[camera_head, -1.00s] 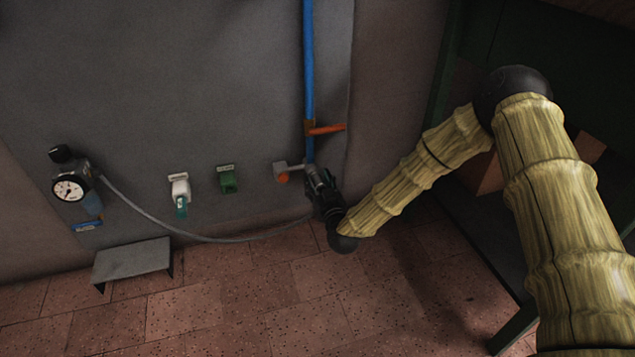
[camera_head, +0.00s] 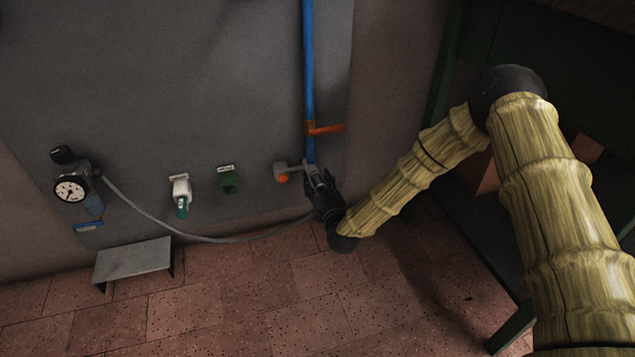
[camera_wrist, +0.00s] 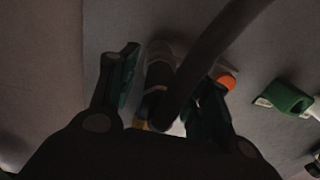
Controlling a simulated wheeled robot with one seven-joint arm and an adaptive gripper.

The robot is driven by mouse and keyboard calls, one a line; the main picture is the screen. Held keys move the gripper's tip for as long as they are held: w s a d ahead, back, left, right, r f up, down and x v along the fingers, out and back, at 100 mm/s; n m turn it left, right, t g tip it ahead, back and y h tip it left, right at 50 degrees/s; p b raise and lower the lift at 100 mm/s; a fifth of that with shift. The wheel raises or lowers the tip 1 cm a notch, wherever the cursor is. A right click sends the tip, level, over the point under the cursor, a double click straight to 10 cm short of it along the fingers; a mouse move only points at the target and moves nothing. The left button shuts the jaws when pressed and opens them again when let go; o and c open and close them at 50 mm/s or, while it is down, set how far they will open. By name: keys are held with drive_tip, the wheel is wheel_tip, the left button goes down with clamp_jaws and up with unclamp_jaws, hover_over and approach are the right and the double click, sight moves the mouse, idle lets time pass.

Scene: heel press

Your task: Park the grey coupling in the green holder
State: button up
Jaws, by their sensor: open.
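The grey coupling (camera_wrist: 160,75) is at the end of the grey hose, by the grey fitting with the orange part (camera_head: 283,177) under the blue pipe. My gripper (camera_head: 316,175) is at the coupling. In the wrist view my gripper (camera_wrist: 165,88) is open, one finger on each side of the coupling, with a gap visible on the left. The dark hose crosses in front and hides part of the coupling. The green holder (camera_head: 228,180) is on the wall to the left, empty as far as I can see; it also shows in the wrist view (camera_wrist: 286,98) at the right.
A white holder (camera_head: 180,186) with a teal piece in it is left of the green one. The hose (camera_head: 190,236) sags from the gauge unit (camera_head: 72,188) to my gripper. An orange lever (camera_head: 327,129) sticks out above. A grey step (camera_head: 133,259) stands below.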

idle(0.4)
clamp_jaws()
drive_tip(key=shift+s, duration=0.15)
drive_tip(key=shift+p+v, duration=1.5)
drive_tip(key=shift+v, duration=1.3)
drive_tip(key=shift+s+d+p, duration=0.1)
drive_tip(key=shift+s+p, duration=0.2)
drive_tip(key=shift+p, duration=0.1)
drive_tip(key=s+a+p, duration=0.2)
drive_tip(key=s+a, duration=0.2)
drive_tip(key=a, duration=0.8)
drive_tip(key=s+a+p, duration=0.2)
drive_tip(key=s+a, duration=0.2)
drive_tip(key=a, duration=0.8)
drive_tip(key=shift+a, duration=0.3)
idle(1.3)
